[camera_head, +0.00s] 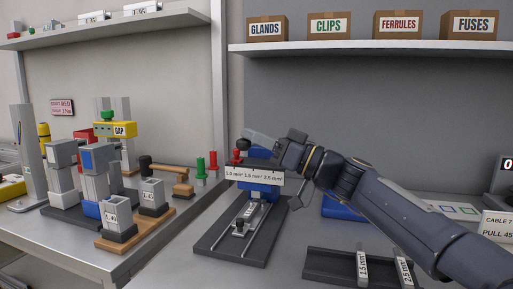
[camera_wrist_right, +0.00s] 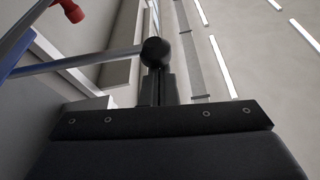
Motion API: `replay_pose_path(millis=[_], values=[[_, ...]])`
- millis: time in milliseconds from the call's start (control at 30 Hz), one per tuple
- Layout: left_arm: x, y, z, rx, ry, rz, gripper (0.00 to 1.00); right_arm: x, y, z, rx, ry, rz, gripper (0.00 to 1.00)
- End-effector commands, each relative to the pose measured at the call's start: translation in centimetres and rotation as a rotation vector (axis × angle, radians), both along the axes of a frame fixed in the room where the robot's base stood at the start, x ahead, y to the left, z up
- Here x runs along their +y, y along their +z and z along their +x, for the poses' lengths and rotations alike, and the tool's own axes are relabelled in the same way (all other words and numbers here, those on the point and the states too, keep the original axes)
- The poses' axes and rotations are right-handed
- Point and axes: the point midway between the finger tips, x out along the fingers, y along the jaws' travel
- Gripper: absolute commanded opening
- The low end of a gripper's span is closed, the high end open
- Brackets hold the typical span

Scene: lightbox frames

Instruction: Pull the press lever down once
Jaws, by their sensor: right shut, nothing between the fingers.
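The press (camera_head: 260,188) has a blue body on a black base, with a white scale plate marked in mm² across its front. Its lever ends in a black ball knob (camera_head: 243,144), at the upper left of the body. My right gripper (camera_head: 251,135) reaches in from the right, with its fingertips close by the knob. In the right wrist view the ball knob (camera_wrist_right: 156,51) sits right at the tips of my shut, empty fingers (camera_wrist_right: 157,85), its grey rod running off to the left. I cannot tell whether they touch. My left gripper is out of view.
A black tray (camera_head: 325,262) with labelled pieces lies at the front right, under my forearm. Labelled blocks, a wooden stand (camera_head: 137,238) and red and green pegs (camera_head: 213,160) stand on the left. Boxes line the shelf (camera_head: 370,47) above.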

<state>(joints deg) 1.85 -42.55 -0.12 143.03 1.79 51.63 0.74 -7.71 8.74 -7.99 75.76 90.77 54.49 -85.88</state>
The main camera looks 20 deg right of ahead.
Motion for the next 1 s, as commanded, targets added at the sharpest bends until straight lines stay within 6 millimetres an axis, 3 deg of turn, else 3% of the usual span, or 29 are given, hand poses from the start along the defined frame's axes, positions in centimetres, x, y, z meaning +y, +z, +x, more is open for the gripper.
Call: replay_pose_path(millis=[167, 700, 1000], values=[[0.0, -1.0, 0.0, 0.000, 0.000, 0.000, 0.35, 0.1, -0.8, 0.0, 0.004, 0.001, -0.004, 0.00], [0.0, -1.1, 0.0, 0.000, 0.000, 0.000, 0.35, 0.1, -1.2, 0.1, 0.012, 0.003, -0.007, 0.00], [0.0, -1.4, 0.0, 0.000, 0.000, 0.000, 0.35, -3.3, -2.4, -2.4, 0.007, -0.005, -0.003, 0.00]])
